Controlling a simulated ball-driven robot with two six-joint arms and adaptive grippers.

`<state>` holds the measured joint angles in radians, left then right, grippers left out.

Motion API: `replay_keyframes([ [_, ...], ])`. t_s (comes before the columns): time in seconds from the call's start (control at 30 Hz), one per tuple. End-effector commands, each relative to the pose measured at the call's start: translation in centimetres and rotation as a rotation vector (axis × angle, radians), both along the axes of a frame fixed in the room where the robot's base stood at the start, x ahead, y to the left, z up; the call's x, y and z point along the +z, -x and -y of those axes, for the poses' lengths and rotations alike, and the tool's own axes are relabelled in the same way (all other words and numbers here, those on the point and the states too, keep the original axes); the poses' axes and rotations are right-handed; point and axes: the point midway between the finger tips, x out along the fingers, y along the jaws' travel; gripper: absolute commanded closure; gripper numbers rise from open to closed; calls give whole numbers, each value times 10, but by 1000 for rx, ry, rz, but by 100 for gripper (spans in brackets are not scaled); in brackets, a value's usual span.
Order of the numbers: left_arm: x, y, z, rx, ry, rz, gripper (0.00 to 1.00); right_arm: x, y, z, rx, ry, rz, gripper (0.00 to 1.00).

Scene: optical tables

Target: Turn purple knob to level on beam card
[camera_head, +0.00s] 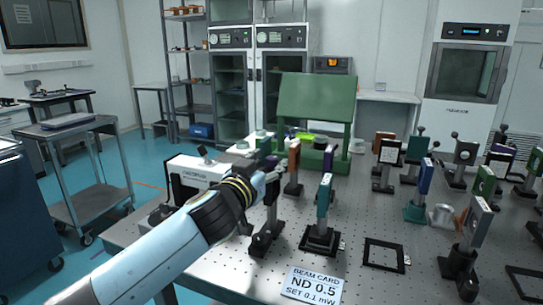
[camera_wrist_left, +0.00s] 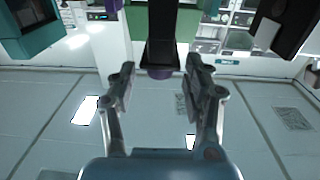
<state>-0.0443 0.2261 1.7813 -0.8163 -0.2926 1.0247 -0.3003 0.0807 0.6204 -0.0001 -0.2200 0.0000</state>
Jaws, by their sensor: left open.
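The beam card (camera_head: 312,285) lies at the table's near edge and reads "ND 0.5, SET 0.1 mW". My left gripper (camera_head: 275,172) is over the left part of the table, above a dark post mount (camera_head: 265,236). In the left wrist view, the scene appears upside down. There the gripper's fingers (camera_wrist_left: 160,68) are open on either side of a dark post's purple knob (camera_wrist_left: 160,73). I see no clear contact, and cannot tell the depth between them. The knob's level markings are not readable. My right gripper is not in view.
The perforated optical table (camera_head: 365,220) holds several mounts. A white instrument (camera_head: 198,172) stands to the left, and a green housing (camera_head: 317,105) behind. A flat black frame (camera_head: 385,254) lies at the front.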

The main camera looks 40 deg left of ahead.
Motion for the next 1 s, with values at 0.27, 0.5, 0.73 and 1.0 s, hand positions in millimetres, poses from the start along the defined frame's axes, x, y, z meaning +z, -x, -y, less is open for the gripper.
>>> replay_keyframes([
  [0.27, -1, -23, -5, 0, 1, -1, 50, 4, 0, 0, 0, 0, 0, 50],
  [0.5, -1, -23, -5, 0, 1, -1, 50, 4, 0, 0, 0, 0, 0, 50],
  [0.73, -1, -23, -5, 1, 1, -1, 80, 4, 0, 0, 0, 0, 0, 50],
  [1.0, -1, -23, -5, 1, 1, -1, 100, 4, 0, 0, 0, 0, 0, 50],
])
